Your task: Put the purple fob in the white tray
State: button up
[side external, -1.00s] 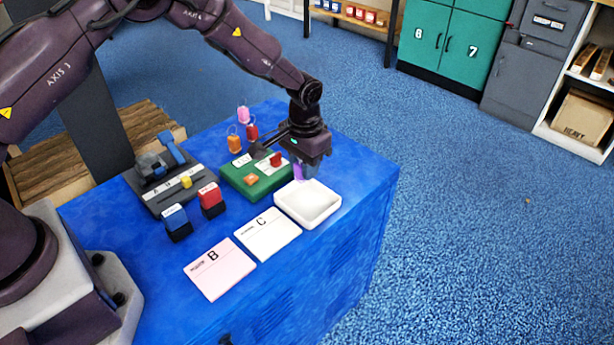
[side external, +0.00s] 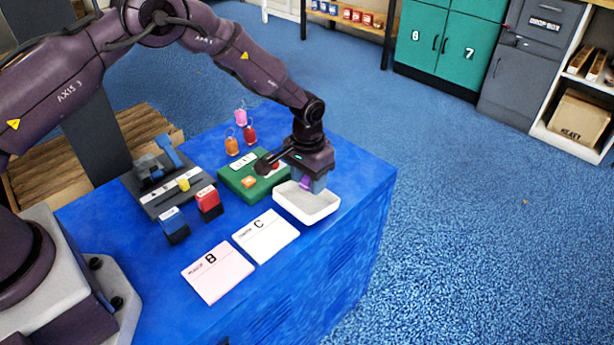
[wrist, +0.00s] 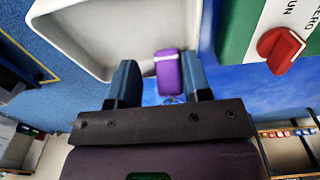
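The purple fob (wrist: 168,70) is between the two fingers of my gripper (wrist: 160,82), its ring end toward the palm. In the wrist view a gap shows between the fob and the left finger, while its other side is at the right finger. My gripper looks open around it. In the side view my gripper (side external: 314,186) is low over the back of the white tray (side external: 318,213), with the fob (side external: 306,182) beside a finger. The tray (wrist: 75,48) is empty where visible. I cannot tell whether the fob touches the tray.
A green board (side external: 236,184) with a red knob and an orange piece is beside the tray. Orange (side external: 232,147), red and pink fobs stand behind it. White card C (side external: 268,238) and pink card B (side external: 217,273) lie in front. Red and blue blocks stand left.

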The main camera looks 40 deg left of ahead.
jog(key=shift+s+a+f, duration=0.4)
jog(key=shift+a+f, duration=0.05)
jog(key=shift+a, duration=0.15)
jog(key=shift+r, duration=0.25)
notch_tip(320, 180, up, 12)
notch_tip(320, 180, up, 9)
send_over(304, 182)
jog(key=s+a, duration=0.1)
jog(key=s, duration=0.2)
jog(key=s+a+r+t, duration=0.2)
jog(key=s+r, duration=0.6)
jog(key=r, duration=0.1)
jog(key=s+a+r+t, duration=0.1)
jog(key=s, duration=0.8)
jog(key=s+a+r+t, duration=0.1)
jog(key=s+r+t, duration=0.1)
jog(key=s, duration=0.7)
jog(key=shift+s+a, duration=0.3)
jog(key=shift+a, duration=0.05)
